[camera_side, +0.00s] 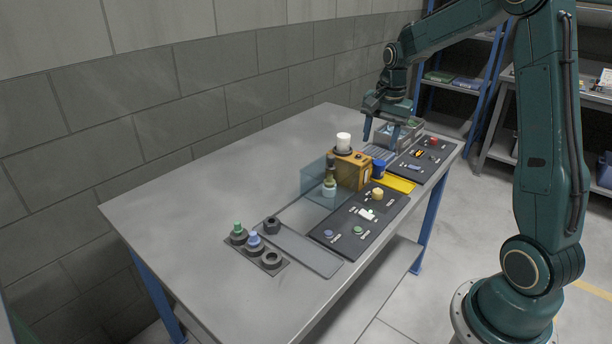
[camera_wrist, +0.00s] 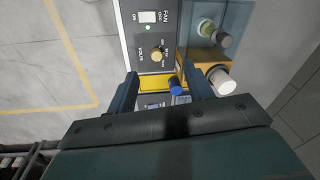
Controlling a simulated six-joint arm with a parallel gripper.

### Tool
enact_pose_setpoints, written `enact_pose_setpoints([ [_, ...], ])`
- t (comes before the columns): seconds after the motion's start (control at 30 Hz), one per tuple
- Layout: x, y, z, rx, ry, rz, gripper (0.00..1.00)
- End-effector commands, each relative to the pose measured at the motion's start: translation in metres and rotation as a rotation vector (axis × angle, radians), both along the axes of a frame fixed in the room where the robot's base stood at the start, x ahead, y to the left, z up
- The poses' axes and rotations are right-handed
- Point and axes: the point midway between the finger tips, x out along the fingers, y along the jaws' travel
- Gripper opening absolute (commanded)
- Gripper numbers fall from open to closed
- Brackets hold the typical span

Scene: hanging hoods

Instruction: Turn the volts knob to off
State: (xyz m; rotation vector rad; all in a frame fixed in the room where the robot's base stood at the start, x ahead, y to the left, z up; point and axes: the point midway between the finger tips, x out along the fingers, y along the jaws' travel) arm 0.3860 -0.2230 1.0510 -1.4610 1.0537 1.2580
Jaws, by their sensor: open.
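The volts knob (camera_wrist: 157,54) is a small round beige knob on a dark panel, beside a VOLTS label, in the wrist view. A small ON mark seems to be printed near it; its exact setting is too small to tell. In the side view the knob (camera_side: 377,193) looks pale yellow and sits at the far end of the front dark panel (camera_side: 340,238). My gripper (camera_side: 382,133) is open and empty above the far part of the table, beyond the knob. In the wrist view the knob lies ahead of my gripper's (camera_wrist: 164,86) fingertips, apart from them.
A blue cylinder (camera_side: 379,168) stands by a yellow strip (camera_side: 400,184). An orange box (camera_side: 350,172) carries a white cylinder (camera_side: 343,141), beside a transparent box (camera_side: 312,182). A FAN switch (camera_wrist: 148,17) shares the knob's panel. Another dark panel (camera_side: 418,160) lies beyond. The table's left side is clear.

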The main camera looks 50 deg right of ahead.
Motion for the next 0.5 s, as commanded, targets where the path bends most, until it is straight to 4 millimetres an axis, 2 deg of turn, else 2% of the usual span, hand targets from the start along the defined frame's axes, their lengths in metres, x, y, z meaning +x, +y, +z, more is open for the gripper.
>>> enact_pose_setpoints([
  [0.03,0.002,-0.013,-0.012,0.012,0.014,-0.049,0.52],
  [0.2,0.006,-0.045,-0.042,0.041,0.040,-0.183,0.52],
  [0.33,0.007,-0.060,-0.058,0.055,0.052,-0.251,0.52],
  [0.5,0.007,-0.068,-0.066,0.063,0.058,-0.286,0.52],
])
